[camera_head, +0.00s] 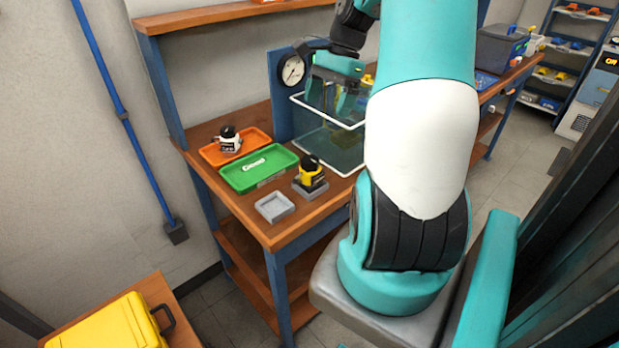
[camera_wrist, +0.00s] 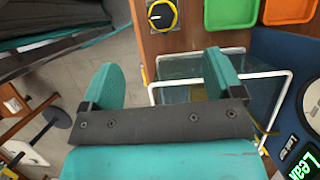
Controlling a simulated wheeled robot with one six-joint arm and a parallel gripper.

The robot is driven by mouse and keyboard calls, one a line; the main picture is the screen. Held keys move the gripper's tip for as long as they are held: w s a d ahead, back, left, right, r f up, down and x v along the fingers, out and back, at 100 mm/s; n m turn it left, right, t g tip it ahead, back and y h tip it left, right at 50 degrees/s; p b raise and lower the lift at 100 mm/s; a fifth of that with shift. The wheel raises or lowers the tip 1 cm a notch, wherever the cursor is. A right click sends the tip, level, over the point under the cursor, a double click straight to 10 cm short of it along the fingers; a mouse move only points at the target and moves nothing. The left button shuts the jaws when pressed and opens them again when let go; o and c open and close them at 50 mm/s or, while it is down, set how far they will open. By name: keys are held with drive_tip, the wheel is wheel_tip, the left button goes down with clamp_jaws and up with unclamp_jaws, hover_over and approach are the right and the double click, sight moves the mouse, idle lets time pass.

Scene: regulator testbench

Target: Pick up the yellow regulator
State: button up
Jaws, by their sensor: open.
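The yellow regulator (camera_head: 311,178) has a black top and stands upright in a small grey holder near the front edge of the bench, right of the green tray.
A green tray (camera_head: 236,180) and an orange tray (camera_head: 210,152) holding a white regulator (camera_head: 229,144) lie to the left. An empty grey square holder (camera_head: 274,207) is in front. The white-rimmed tank (camera_head: 345,170) and a blue gauge panel (camera_head: 281,105) stand behind the regulator.

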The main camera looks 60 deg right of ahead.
sight(310, 159)
drive_tip(key=x, duration=1.1)
drive_tip(key=shift+s+d+f, duration=0.1)
drive_tip(key=shift+s+d, duration=0.05)
drive_tip(key=shift+p+x, duration=0.65)
drive_tip(key=shift+x, duration=2.5)
drive_tip(key=shift+d, duration=0.15)
drive_tip(key=shift+c, duration=0.2)
drive_tip(key=shift+w, duration=0.2)
drive_tip(key=c, duration=1.3)
